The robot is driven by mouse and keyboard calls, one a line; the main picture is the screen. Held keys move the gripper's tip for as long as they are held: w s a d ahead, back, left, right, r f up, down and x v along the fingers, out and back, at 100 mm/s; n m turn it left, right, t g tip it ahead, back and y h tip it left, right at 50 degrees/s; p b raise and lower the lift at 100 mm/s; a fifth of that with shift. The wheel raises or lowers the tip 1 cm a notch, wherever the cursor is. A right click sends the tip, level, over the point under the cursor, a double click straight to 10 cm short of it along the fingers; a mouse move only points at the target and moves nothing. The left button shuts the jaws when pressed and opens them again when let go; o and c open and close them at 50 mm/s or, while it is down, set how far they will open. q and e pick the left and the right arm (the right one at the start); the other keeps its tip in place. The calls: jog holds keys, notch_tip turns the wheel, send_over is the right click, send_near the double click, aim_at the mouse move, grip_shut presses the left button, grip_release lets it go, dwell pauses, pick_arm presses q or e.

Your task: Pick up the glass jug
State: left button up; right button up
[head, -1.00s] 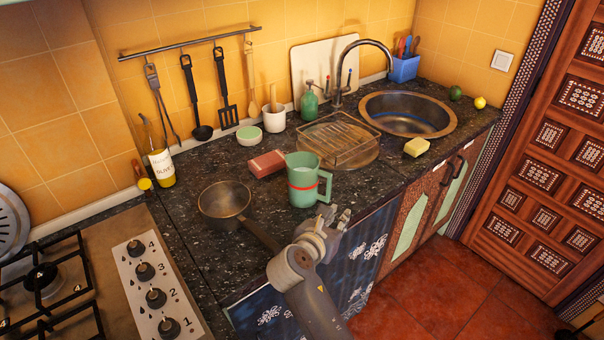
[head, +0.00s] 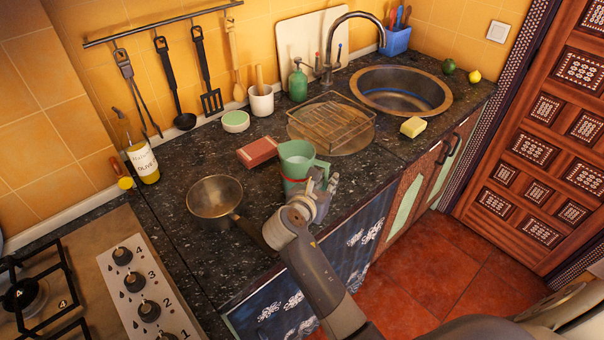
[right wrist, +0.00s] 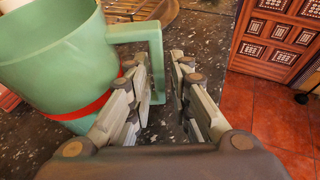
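The jug (head: 296,163) is green with a red band and a side handle, and stands upright on the dark counter. It looks opaque rather than clear. My right gripper (head: 320,186) is at its handle side, in front of the jug's lower right. In the right wrist view the jug (right wrist: 60,60) fills the upper left, with its handle (right wrist: 156,62) by the left finger. The right gripper (right wrist: 164,72) is open there, with a gap between the fingers. I cannot tell whether it touches the handle. My left gripper is not in view.
A pan (head: 214,197) stands left of the jug, its handle passing under my right arm. A red-brown block (head: 257,151) lies close behind the jug. A wire rack (head: 335,122), sponge (head: 413,127) and sink (head: 402,92) are farther back. Counter right of the jug is clear.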

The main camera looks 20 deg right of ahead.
jog(key=x, duration=0.4)
jog(key=shift+w+d+f, duration=0.15)
jog(key=shift+w+d, duration=0.05)
jog(key=shift+w, duration=0.05)
jog(key=shift+c, duration=0.5)
grip_shut()
